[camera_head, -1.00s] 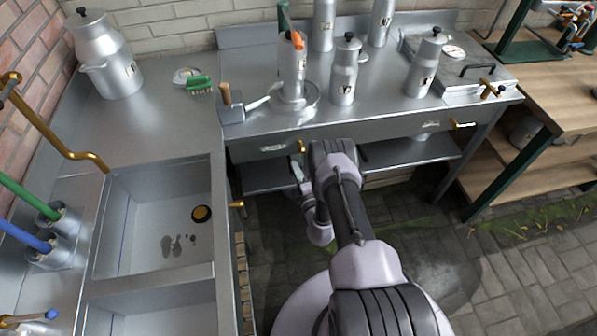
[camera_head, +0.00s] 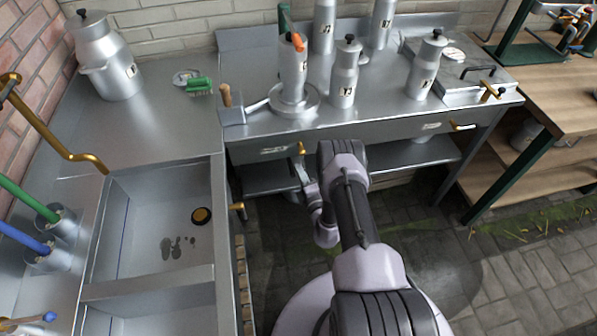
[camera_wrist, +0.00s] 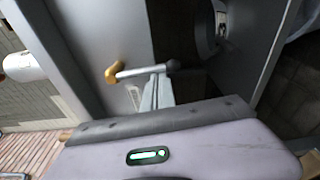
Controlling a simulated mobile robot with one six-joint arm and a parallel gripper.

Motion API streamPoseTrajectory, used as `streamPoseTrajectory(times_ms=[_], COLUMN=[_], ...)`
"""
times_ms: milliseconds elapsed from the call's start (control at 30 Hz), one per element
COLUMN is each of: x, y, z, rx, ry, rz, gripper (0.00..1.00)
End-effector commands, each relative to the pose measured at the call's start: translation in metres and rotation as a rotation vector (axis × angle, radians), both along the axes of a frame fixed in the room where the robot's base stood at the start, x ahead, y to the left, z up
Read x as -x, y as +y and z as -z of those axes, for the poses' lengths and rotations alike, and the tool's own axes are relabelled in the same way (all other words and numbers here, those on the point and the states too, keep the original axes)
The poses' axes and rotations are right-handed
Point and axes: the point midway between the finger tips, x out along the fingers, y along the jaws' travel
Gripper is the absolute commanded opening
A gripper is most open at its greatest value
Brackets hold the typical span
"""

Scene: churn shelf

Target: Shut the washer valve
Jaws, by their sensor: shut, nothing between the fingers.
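A brass-tipped lever (camera_head: 302,148) sticks out of the front of the steel bench, below the round-based steel device; it looks like the washer valve, though no label is readable. My gripper (camera_head: 300,167) is just below the lever in the head view. In the wrist view my gripper (camera_wrist: 158,78) is shut and empty, its tips right at the rod. I cannot tell whether they touch it.
The steel device (camera_head: 293,75) with an orange handle stands on the bench (camera_head: 390,110) above. Milk cans (camera_head: 345,75) stand beside it. A sink (camera_head: 150,235) is at left, and a wooden bench (camera_head: 560,90) at right.

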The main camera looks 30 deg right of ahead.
Motion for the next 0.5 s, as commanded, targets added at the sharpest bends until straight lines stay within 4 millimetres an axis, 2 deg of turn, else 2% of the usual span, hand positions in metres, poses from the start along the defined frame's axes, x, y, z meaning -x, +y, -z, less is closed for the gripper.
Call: streamPoseTrajectory(times_ms=[267,500], x=[0.003,0.007], y=[-0.01,-0.025], z=[0.002,0.0], rx=[0.134,0.349], ry=[0.039,0.101], rz=[0.002,0.002], gripper=[0.0,0.0])
